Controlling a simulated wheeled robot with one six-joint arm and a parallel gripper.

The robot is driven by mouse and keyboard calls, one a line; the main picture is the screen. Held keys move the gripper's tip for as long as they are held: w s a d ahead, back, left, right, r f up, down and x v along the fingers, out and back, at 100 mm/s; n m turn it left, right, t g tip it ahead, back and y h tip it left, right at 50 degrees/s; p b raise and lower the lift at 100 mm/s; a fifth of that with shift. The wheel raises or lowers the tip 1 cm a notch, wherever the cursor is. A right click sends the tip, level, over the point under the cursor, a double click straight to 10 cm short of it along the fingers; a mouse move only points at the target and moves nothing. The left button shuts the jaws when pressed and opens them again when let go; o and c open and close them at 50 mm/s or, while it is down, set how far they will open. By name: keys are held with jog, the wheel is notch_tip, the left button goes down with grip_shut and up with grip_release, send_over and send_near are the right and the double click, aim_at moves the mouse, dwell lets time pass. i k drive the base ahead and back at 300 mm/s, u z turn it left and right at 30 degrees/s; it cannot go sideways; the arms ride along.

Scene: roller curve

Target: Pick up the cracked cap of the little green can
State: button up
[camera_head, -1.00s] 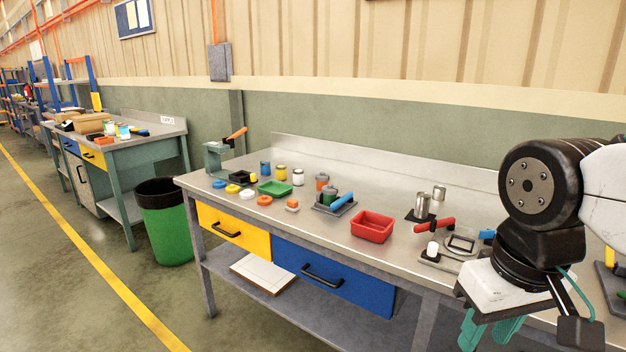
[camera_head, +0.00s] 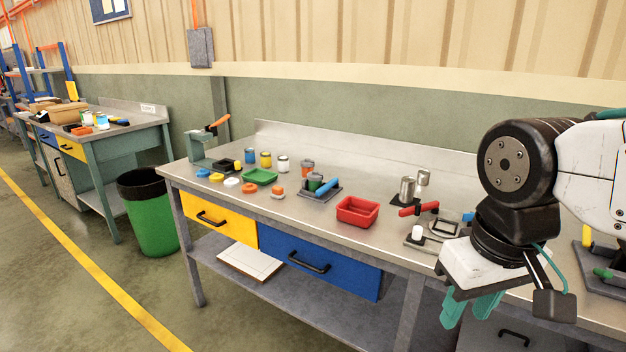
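The little green can (camera_head: 315,181) stands on the bench in a dark fixture with a blue handle (camera_head: 328,187). Its top looks dark; a crack in its cap is too small to make out. An orange can with a grey top (camera_head: 307,169) stands just behind it. My gripper (camera_head: 467,312) hangs at the lower right, in front of the bench edge and well to the right of the green can. Its two teal fingers look apart, with nothing seen between them.
On the bench, a red tray (camera_head: 357,212) and a clamp with a red handle (camera_head: 419,209) lie between the green can and my arm. A green tray (camera_head: 260,177), several small cans and loose caps stand further left. A green bin (camera_head: 150,212) stands on the floor.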

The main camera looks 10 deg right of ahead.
aim_at(315, 175)
jog(key=z, duration=0.05)
jog(key=k, duration=0.55)
jog(key=u, duration=0.85)
jog(key=i, duration=0.8)
jog(key=u, duration=0.55)
jog(key=i, duration=0.75)
jog(key=z, duration=0.6)
jog(key=i, duration=0.75)
jog(key=z, duration=0.85)
jog(key=i, duration=0.25)
jog(key=z, duration=0.25)
